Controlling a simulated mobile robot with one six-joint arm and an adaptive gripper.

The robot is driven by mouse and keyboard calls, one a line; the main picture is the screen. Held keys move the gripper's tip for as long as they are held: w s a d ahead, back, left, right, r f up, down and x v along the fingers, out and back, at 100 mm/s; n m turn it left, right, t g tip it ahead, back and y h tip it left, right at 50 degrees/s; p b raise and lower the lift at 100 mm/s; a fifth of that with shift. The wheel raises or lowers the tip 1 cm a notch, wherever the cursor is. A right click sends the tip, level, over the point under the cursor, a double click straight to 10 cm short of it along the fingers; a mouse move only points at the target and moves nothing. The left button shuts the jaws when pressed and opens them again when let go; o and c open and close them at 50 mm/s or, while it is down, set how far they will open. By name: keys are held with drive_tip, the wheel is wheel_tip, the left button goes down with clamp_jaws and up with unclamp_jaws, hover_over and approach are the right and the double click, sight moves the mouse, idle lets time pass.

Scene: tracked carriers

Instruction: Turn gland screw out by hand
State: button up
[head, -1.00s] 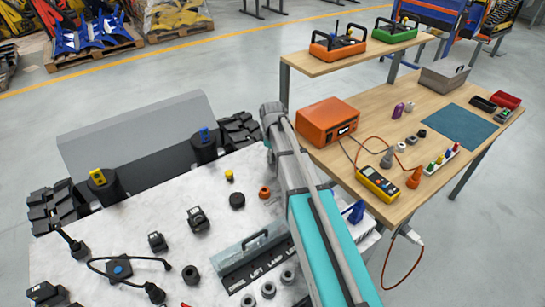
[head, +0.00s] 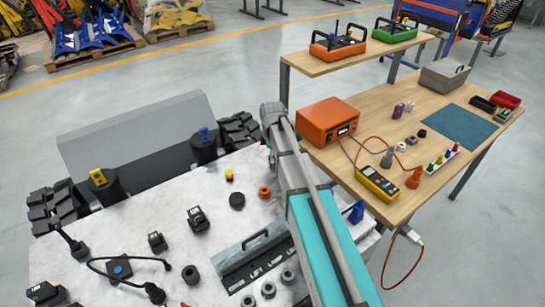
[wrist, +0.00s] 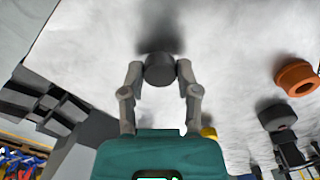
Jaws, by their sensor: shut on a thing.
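In the wrist view, a dark grey round knob-like piece (wrist: 159,70), apparently the gland screw, stands on the pale top of the carrier (wrist: 220,50). My gripper (wrist: 160,76) is shut on it, with one finger on each side. Whether any thread shows below it cannot be told. In the head view my arm covers the gripper and the held piece. The carrier's white top (head: 150,225) also shows there, left of my arm.
An orange ring (head: 264,192), a black round cap (head: 237,200) and a yellow fitting (head: 229,175) stand near my arm. Black connectors and a cable lie further left. A wooden bench (head: 440,150) with an orange box (head: 328,121) and a multimeter (head: 378,184) stands right.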

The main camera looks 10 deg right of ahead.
drive_tip(key=o, duration=0.9)
drive_tip(key=shift+m, duration=0.3)
drive_tip(key=m, duration=0.5)
drive_tip(key=shift+m, duration=0.3)
drive_tip(key=m, duration=0.3)
drive_tip(key=shift+m, duration=0.3)
drive_tip(key=shift+m, duration=1.2)
drive_tip(key=m, duration=0.4)
drive_tip(key=shift+m, duration=1.7)
